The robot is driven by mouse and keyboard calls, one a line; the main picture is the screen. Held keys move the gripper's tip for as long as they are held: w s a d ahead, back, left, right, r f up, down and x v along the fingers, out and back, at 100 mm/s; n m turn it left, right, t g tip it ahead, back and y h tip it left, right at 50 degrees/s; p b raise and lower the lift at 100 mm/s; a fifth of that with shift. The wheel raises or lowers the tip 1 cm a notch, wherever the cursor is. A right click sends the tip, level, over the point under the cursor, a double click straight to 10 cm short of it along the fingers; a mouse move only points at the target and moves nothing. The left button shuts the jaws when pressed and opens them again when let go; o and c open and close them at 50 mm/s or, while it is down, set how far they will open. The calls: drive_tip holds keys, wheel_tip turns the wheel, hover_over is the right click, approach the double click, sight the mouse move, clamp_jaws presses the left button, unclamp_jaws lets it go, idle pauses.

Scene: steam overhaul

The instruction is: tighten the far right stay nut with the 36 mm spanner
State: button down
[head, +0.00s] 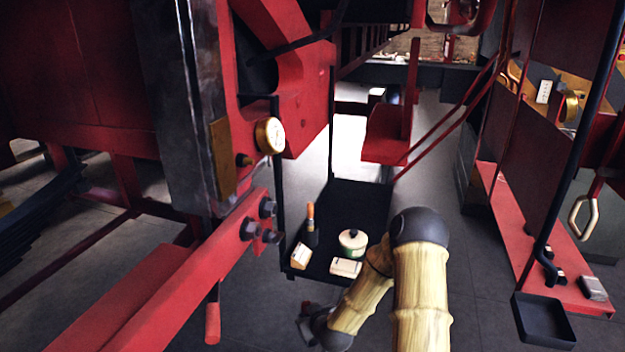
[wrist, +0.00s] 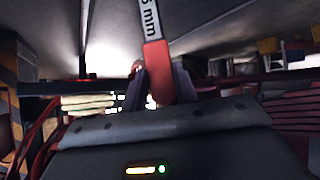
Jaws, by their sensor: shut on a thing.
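The spanner (wrist: 151,30) has a pale shank with a dark "6 mm" marking, its first digit cut off, and a red grip. My gripper (wrist: 158,90) is shut on the red grip in the wrist view. The spanner's head is out of the frame. In the head view my gripper (head: 308,318) is low, below and right of the red beam, partly hidden by my wrist. Dark hex nuts (head: 268,208) sit at the right end of the red beam (head: 170,288). My gripper is apart from them. I cannot tell which is the far right stay nut.
A black trolley (head: 355,205) carries a green-and-white tin (head: 352,242), a brush (head: 311,228) and pale blocks. A brass gauge (head: 269,135) is above the nuts. A red-handled lever (head: 212,322) hangs below the beam. A black tray (head: 543,322) is at right. Floor is open between.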

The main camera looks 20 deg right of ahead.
drive_tip(key=w+d+r+n+y+p, duration=0.1)
drive_tip(key=w+d+r+n, duration=0.15)
drive_tip(key=r, duration=0.85)
drive_tip(key=w+d+r+n+y+p, duration=0.1)
drive_tip(key=w+d+r+y, duration=0.15)
drive_tip(key=r, duration=0.75)
drive_tip(key=s+a+r+n+g+y, duration=0.1)
drive_tip(key=r+n, duration=0.1)
drive_tip(key=r, duration=0.7)
drive_tip(key=s+a+r+n+g+y+p, duration=0.1)
drive_tip(key=s+a+r+n, duration=0.1)
drive_tip(key=r, duration=0.7)
drive_tip(key=s+a+r+n+g+y+p, duration=0.1)
drive_tip(key=r+n+y, duration=0.1)
drive_tip(key=r, duration=0.7)
drive_tip(key=shift+s+a+g, duration=0.2)
drive_tip(key=shift+g, duration=0.1)
drive_tip(key=shift+a+r, duration=0.1)
drive_tip(key=w+a+p, duration=0.2)
drive_tip(key=a, duration=0.1)
drive_tip(key=shift+w+a+p, duration=0.3)
drive_tip(key=shift+w+p, duration=0.05)
